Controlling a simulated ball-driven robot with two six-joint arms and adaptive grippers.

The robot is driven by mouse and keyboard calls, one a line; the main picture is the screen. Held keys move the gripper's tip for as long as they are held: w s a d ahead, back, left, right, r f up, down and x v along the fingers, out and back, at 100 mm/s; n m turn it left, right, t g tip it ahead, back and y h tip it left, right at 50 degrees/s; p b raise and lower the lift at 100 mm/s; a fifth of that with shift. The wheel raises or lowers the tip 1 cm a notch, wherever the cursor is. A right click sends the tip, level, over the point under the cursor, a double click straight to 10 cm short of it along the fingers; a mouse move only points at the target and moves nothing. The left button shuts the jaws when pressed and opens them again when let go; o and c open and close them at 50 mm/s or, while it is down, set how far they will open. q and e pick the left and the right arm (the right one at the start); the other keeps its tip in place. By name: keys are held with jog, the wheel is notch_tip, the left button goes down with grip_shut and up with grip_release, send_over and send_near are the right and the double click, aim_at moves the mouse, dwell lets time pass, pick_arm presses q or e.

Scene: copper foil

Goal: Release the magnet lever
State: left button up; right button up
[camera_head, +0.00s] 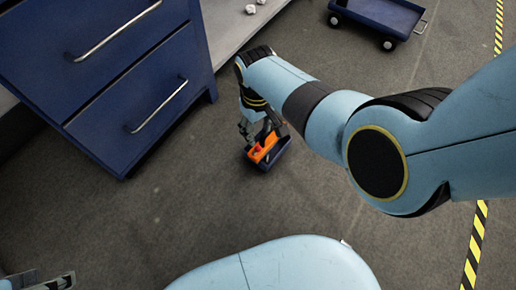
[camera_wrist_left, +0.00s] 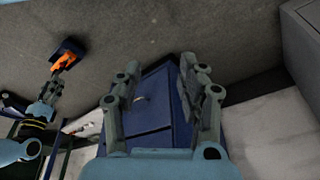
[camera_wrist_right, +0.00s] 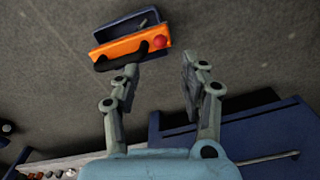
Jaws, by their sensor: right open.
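An orange block (camera_wrist_right: 128,46) with a red knob (camera_wrist_right: 160,42) and a black curved handle or lever (camera_wrist_right: 118,57) sits at a dark blue open box (camera_wrist_right: 122,25) on the floor. In the head view the orange block (camera_head: 266,148) is partly hidden by my right gripper (camera_head: 250,132). In the right wrist view my right gripper (camera_wrist_right: 160,75) is open and empty, with its fingertips just short of the orange block. My left gripper (camera_wrist_left: 157,75) is open and empty, away from the block; part of it shows at the lower left of the head view (camera_head: 45,282).
A blue drawer cabinet (camera_head: 110,65) with silver handles stands left of the box. A blue cart (camera_head: 380,15) stands at the back right. Small pale pieces (camera_head: 251,8) lie on a light surface. Yellow-black tape (camera_head: 474,245) runs at the right. Floor in front of the box is clear.

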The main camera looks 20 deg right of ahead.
aim_at(259, 147)
jog(key=shift+s+f+b, duration=0.15)
jog(key=shift+f+b, duration=0.15)
jog(key=shift+f, duration=0.65)
notch_tip(259, 147, down, 3)
jog(key=b, duration=0.2)
jog(key=shift+b, duration=0.3)
jog(key=shift+f+b, duration=0.8)
jog(key=shift+f, duration=0.3)
jog(key=shift+f+b, duration=0.55)
jog(key=shift+b, duration=0.25)
jog(key=shift+f+b, duration=0.3)
jog(key=shift+f, duration=0.05)
pick_arm(q)
jog(key=w+d+f+t, duration=0.1)
jog(key=w+f+t, duration=0.3)
jog(key=t, duration=0.6)
jog(key=shift+f+m+h, duration=0.3)
jog(key=shift+f+h, duration=0.1)
jog(key=shift+f, duration=0.25)
pick_arm(e)
jog(key=shift+c, duration=0.3)
jog(key=shift+d, duration=0.1)
grip_shut()
